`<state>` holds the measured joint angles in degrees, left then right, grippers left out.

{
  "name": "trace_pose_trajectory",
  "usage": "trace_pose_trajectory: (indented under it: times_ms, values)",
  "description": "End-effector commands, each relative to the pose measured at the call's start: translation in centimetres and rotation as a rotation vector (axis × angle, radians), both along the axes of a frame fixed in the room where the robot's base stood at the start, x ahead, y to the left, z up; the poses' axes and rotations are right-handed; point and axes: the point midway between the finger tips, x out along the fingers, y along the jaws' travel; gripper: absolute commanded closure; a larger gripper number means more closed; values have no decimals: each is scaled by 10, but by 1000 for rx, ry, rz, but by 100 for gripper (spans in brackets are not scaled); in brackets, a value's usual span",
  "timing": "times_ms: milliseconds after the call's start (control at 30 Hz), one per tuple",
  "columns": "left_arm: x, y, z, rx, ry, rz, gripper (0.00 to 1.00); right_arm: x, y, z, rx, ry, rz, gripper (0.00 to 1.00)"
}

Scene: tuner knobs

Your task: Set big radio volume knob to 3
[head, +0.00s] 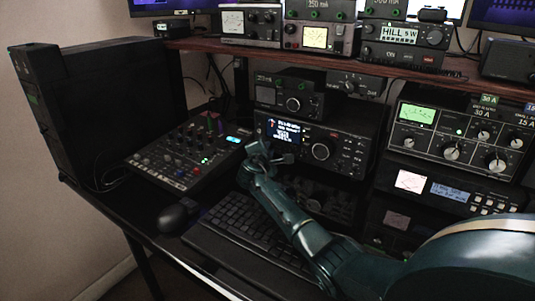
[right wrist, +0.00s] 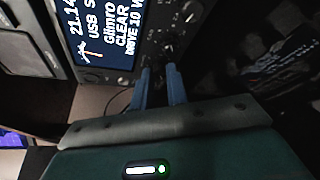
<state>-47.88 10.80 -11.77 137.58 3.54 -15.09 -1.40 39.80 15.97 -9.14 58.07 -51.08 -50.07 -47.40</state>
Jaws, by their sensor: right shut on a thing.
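The big radio (head: 348,152) stands under the shelf, with a lit display (head: 285,131) and a large round dial (head: 321,149). My right gripper (head: 280,158) reaches its front just below the display, left of the large dial. In the right wrist view, the two blue fingers of my right gripper (right wrist: 160,72) are shut on a small dark knob at the radio's panel, taken to be the volume knob. The fingers mostly hide it; its label and setting cannot be read. The radio's display (right wrist: 98,30) shows sideways there. My left gripper is not in view.
A mixer (head: 190,152) lies left of the radio, with a keyboard (head: 245,228) and a mouse (head: 178,216) in front. A tuner with several knobs (head: 460,140) stands to the right. Smaller devices sit above the radio, beneath the wooden shelf (head: 330,62).

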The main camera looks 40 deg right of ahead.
Motion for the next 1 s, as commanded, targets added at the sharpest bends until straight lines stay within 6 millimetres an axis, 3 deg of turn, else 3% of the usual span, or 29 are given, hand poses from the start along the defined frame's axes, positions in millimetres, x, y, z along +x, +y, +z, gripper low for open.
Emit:
trace_pose_trajectory:
  times_ms: [167,200,467,767,1000]
  values:
    - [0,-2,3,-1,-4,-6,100,0,0,0,0,2,1,100]
    - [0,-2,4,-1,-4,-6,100,0,0,0,0,2,1,84]
    - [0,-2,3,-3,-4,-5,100,0,0,0,0,4,1,63]
    - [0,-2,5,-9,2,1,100,-1,2,2,-1,4,1,63]
    - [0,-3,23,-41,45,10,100,-19,22,12,0,7,3,63]
